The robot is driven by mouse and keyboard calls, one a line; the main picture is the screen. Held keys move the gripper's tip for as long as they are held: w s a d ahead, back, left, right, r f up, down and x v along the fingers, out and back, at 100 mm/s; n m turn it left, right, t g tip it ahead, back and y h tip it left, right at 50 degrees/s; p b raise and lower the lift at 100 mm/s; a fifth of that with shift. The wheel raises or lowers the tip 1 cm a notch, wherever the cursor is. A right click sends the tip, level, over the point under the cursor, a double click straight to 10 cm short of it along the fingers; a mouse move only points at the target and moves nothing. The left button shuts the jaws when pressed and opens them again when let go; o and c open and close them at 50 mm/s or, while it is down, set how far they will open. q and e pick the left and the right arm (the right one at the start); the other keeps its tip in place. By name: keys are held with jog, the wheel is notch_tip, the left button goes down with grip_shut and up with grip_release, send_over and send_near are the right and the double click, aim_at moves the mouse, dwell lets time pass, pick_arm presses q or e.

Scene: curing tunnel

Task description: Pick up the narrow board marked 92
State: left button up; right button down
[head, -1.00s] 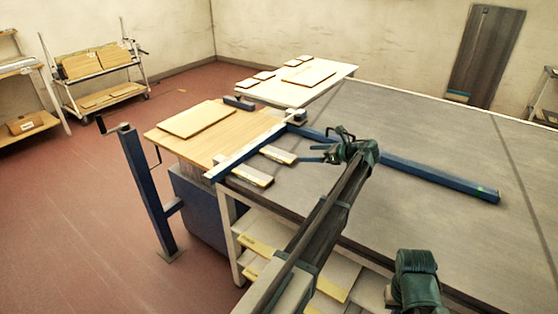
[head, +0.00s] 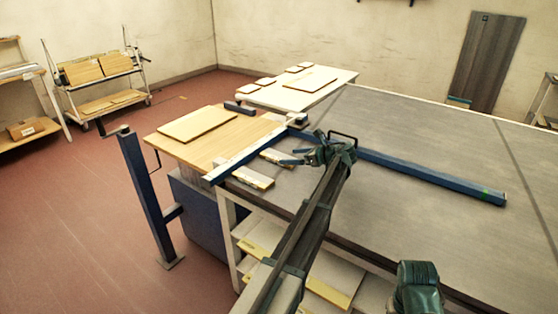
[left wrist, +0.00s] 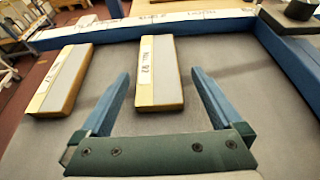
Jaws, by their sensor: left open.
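The narrow board marked 92 (left wrist: 160,75) lies flat on the grey table, its label facing up, in the left wrist view. In the head view it (head: 277,158) is partly hidden by my gripper. My left gripper (head: 292,157) is open, its blue fingers pointing at the board's near end. In the left wrist view the fingers stand apart on either side of the board, with gaps to both. A second narrow board (left wrist: 62,80) lies to its left; it also shows in the head view (head: 252,178).
A blue and white fence (head: 245,155) runs behind the boards. A long blue bar (head: 430,178) lies across the grey table (head: 420,130). A wooden-topped table (head: 190,148) with a flat panel stands left. The table's right part is clear.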

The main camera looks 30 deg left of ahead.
aim_at(281, 157)
pick_arm(q)
jog(key=b+x, duration=0.1)
jog(key=x, duration=0.4)
jog(key=shift+s+b, duration=0.1)
jog(key=shift+b, duration=0.25)
jog(key=shift+r, duration=0.1)
jog(key=c, duration=1.3)
jog(key=shift+r, duration=0.2)
notch_tip(281, 157, up, 2)
jog(key=p, duration=0.2)
jog(key=shift+r+p, duration=0.1)
jog(key=shift+p, duration=0.3)
jog(key=shift+s+d+r+p, duration=0.15)
jog(key=shift+s+r+p, duration=0.3)
jog(key=shift+r+p, duration=0.2)
jog(key=s+d, duration=0.2)
jog(key=s, duration=0.2)
jog(key=s+d, duration=0.2)
jog(key=s, duration=0.3)
jog(key=s+d+r+p, duration=0.1)
jog(key=s+d, duration=0.1)
jog(key=s, duration=0.2)
jog(key=shift+s+d, duration=0.3)
